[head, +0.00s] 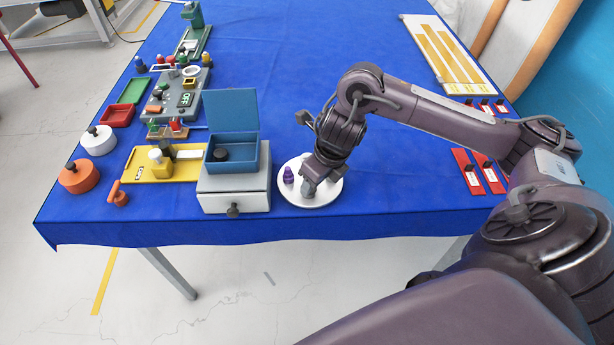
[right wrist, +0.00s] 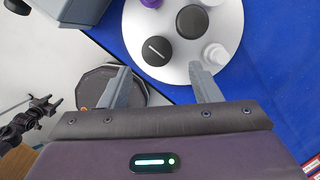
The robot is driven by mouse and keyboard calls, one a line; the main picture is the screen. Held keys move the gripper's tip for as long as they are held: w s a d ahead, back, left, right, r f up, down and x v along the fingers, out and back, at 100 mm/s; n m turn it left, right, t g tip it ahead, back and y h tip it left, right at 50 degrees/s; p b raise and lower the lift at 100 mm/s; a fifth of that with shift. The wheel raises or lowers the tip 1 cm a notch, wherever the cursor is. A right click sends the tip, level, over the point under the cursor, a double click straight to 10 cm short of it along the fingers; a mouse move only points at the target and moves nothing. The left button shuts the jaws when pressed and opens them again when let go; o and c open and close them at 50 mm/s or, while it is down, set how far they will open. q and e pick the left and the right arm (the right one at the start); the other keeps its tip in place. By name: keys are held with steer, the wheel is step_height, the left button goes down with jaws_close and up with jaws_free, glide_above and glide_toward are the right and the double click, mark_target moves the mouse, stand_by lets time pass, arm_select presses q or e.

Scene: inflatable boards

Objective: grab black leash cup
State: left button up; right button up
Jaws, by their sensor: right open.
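A white round tray (head: 330,198) stands near the front edge of the blue table. In the right wrist view, the tray (right wrist: 138,22) holds two round black pieces: one with a white line on top (right wrist: 155,48), the other plain (right wrist: 191,20). I cannot tell for sure which is the leash cup. My right gripper (right wrist: 160,82) is open and empty, its fingers pointing at the tray, with the lined black piece just ahead between their lines. In the head view my right gripper (head: 309,187) hides much of the tray. My left gripper is not in view.
A purple piece (head: 289,175) and a white piece (right wrist: 215,54) also stand on the tray. Left of it is a grey drawer box (head: 235,190) under an open blue box (head: 232,115) with a black item inside. Red plates (head: 487,174) lie at right. The table's middle is clear.

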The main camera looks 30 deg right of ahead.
steer(key=x, duration=0.2)
steer(key=p+x, duration=0.1)
steer(key=x, duration=0.1)
steer(key=shift+w+a+r, duration=0.1)
steer(key=shift+w+a, duration=0.1)
steer(key=shift+w+f, duration=0.1)
steer(key=shift+f, duration=0.35)
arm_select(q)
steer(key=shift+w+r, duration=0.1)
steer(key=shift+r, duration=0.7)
arm_select(e)
steer(key=c, duration=1)
